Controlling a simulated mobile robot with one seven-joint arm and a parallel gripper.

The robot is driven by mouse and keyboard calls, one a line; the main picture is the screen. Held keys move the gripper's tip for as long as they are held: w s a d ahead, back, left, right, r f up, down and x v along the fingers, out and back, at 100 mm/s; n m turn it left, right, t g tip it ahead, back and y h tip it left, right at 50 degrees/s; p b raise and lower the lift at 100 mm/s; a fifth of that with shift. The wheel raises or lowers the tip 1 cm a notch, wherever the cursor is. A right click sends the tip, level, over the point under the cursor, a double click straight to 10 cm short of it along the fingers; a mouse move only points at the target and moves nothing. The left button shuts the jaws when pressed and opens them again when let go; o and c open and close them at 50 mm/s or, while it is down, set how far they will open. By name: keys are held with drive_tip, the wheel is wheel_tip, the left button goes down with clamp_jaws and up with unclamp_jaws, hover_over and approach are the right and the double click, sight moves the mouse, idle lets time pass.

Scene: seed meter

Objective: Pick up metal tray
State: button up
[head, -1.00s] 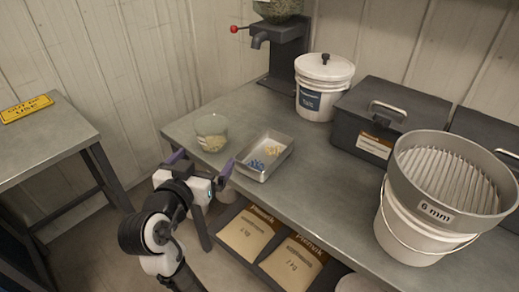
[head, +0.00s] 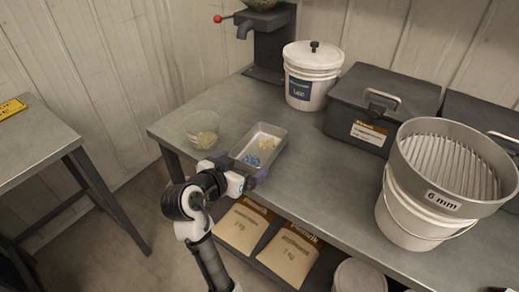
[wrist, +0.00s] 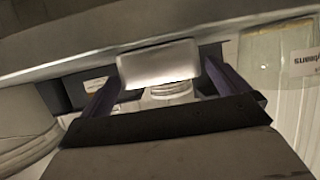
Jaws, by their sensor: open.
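The metal tray (head: 283,138) is a shallow rectangular pan on the grey bench near its front edge. It holds a blue pile and a pale yellow pile. My gripper (head: 238,166) is open and empty, its purple fingers at the near end of the tray. In the wrist view, the tray's pale metal end (wrist: 158,65) shows around the gap between my fingertips (wrist: 162,74). I cannot tell whether the fingers touch the tray.
A clear bowl (head: 202,131) with pale seeds stands just left of the tray. A white lidded bucket (head: 305,93), a dark box (head: 382,105) and a sieve (head: 445,205) on a bucket stand on the bench (head: 330,185). Paper bags (head: 290,257) lie on the shelf below.

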sight(260, 153)
drive_tip(key=shift+p+x, duration=0.8)
drive_tip(key=shift+x, duration=2)
drive_tip(key=shift+r, duration=0.1)
drive_tip(key=shift+c, duration=0.4)
drive_tip(key=c, duration=0.7)
drive_tip(key=shift+o, duration=0.2)
drive_tip(key=shift+r, duration=0.1)
wheel_tip(260, 153, up, 20)
